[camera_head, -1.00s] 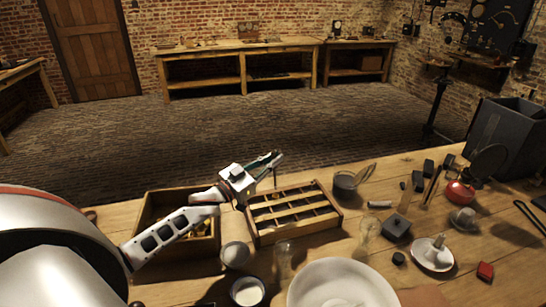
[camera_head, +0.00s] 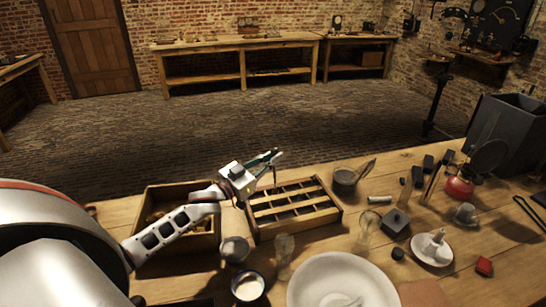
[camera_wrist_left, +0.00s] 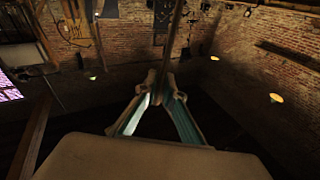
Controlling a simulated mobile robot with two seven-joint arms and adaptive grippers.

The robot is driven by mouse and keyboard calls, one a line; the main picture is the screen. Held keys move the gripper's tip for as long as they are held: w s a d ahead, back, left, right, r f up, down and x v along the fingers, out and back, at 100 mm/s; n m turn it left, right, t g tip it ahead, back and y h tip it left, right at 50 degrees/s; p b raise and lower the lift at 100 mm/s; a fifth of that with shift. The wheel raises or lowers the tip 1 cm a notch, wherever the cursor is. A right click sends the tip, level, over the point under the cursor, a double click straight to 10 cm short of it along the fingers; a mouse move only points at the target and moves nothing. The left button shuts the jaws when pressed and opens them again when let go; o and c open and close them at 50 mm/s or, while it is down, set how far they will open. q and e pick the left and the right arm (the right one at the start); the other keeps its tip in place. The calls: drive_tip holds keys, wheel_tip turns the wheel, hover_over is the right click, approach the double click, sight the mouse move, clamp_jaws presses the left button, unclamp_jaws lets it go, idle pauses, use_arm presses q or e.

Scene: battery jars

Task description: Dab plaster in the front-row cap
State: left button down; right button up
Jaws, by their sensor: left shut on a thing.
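My left gripper (camera_head: 276,156) is above the far edge of the wooden divided tray (camera_head: 254,237). It is shut on a thin stick-like tool (camera_head: 274,176), which hangs down from the fingers toward the tray. In the left wrist view the teal-lined fingers (camera_wrist_left: 165,88) close on the thin tool (camera_wrist_left: 171,42). The tool's lower end is too small to tell whether it touches anything or carries plaster. The tray has several compartments under wooden slats; no cap can be made out in them. A mug (camera_head: 248,288) with pale contents, perhaps plaster, stands at the front. My right gripper is not in view.
A wooden box (camera_head: 207,242) stands left of the tray. Glass jars (camera_head: 284,250), a white basin (camera_head: 305,287) and a pale round jar (camera_head: 235,249) crowd the front. A grey pot (camera_head: 345,177) is close on the right. Tools and a candle dish (camera_head: 432,257) lie further right.

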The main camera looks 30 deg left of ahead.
use_arm(q)
drive_tip(key=shift+p, duration=0.3)
drive_tip(key=shift+f+b, duration=1)
drive_tip(key=shift+f, duration=0.6)
idle(1.6)
drive_tip(key=shift+r, duration=0.15)
idle(0.7)
drive_tip(key=shift+r+p, duration=1.3)
drive_tip(key=shift+p, duration=0.25)
drive_tip(key=shift+r, duration=2.4)
